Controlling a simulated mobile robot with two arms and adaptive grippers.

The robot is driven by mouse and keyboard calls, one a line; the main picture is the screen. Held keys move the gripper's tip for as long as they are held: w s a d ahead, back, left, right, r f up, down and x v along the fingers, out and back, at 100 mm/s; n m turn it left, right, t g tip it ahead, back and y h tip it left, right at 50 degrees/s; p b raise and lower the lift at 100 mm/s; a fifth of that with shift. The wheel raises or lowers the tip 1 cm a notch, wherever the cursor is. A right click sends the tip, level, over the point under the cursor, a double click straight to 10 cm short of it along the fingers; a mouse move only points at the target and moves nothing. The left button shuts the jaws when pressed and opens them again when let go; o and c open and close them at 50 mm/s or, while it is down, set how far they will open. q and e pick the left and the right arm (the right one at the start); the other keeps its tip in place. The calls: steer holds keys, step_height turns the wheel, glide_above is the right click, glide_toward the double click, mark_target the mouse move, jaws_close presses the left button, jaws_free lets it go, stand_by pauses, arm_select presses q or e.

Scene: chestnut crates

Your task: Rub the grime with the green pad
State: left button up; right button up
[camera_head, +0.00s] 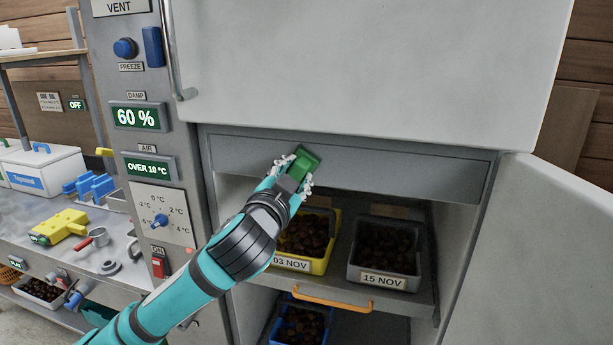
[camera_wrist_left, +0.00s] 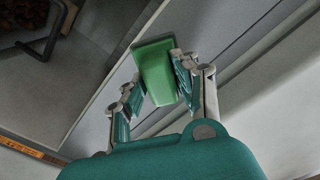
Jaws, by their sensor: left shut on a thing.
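My left gripper (camera_head: 296,175) is shut on the green pad (camera_head: 307,157), a small green block. The pad is at the grey panel (camera_head: 400,167) between the big upper door and the open crate compartment, near the panel's left part. The left wrist view also shows the pad (camera_wrist_left: 157,70) between the two fingers, in front of the panel; whether it touches the panel I cannot tell for sure. No grime can be made out in either view; the pad and gripper cover part of the panel. My right gripper is not in view.
A yellow crate (camera_head: 332,240) and a grey crate (camera_head: 355,265) of chestnuts stand on the shelf below; a blue crate (camera_head: 272,338) is lower. An open door (camera_head: 540,260) is at right. A control column (camera_head: 130,85) and a cluttered bench (camera_head: 30,205) are at left.

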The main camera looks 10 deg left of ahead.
arm_select(q)
steer(key=shift+a, duration=0.4)
steer(key=shift+s+d, duration=0.1)
steer(key=s+p, duration=0.1)
steer(key=s, duration=0.4)
steer(key=shift+s, duration=0.35)
steer(key=s, duration=0.3)
stand_by(0.3)
